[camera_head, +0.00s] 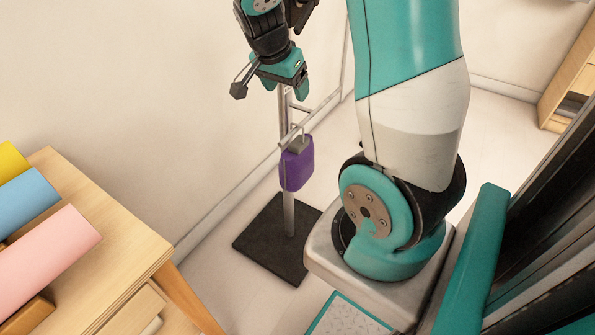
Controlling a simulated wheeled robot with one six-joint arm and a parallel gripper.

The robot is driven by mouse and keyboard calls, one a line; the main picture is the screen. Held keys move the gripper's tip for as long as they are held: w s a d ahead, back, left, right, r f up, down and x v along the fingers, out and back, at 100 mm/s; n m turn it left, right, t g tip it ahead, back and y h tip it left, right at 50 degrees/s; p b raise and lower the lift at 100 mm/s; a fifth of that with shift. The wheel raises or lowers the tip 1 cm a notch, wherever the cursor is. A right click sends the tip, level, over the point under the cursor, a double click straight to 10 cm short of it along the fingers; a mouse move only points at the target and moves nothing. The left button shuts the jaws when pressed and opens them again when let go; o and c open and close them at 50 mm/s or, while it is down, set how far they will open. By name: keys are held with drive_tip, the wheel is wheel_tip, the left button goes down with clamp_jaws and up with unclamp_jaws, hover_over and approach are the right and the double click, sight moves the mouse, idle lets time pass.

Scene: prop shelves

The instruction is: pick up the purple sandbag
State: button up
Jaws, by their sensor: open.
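The purple sandbag (297,168) hangs by a grey handle or clip from a thin bar of a metal stand, near the middle of the head view. It hangs beside the stand's upright pole, above the dark square base. My gripper (270,92) is above and slightly left of the sandbag, pointing down. Its jaws are spread and empty, apart from the sandbag. The top of my wrist is cut off by the upper edge of the view.
The metal stand (288,215) has a dark base plate (275,243) on the pale floor. A wooden shelf (572,75) stands at far right. A wall is close behind the stand.

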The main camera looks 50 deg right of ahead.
sight(296, 125)
drive_tip(key=b+x, duration=0.1)
drive_tip(key=x, duration=0.9)
drive_tip(key=shift+f, duration=0.35)
drive_tip(key=x, duration=0.1)
drive_tip(key=b+x, duration=0.1)
drive_tip(key=x, duration=0.3)
drive_tip(key=shift+w+a+f, duration=0.2)
drive_tip(key=shift+w, duration=0.15)
clamp_jaws()
drive_tip(key=shift+r, duration=0.1)
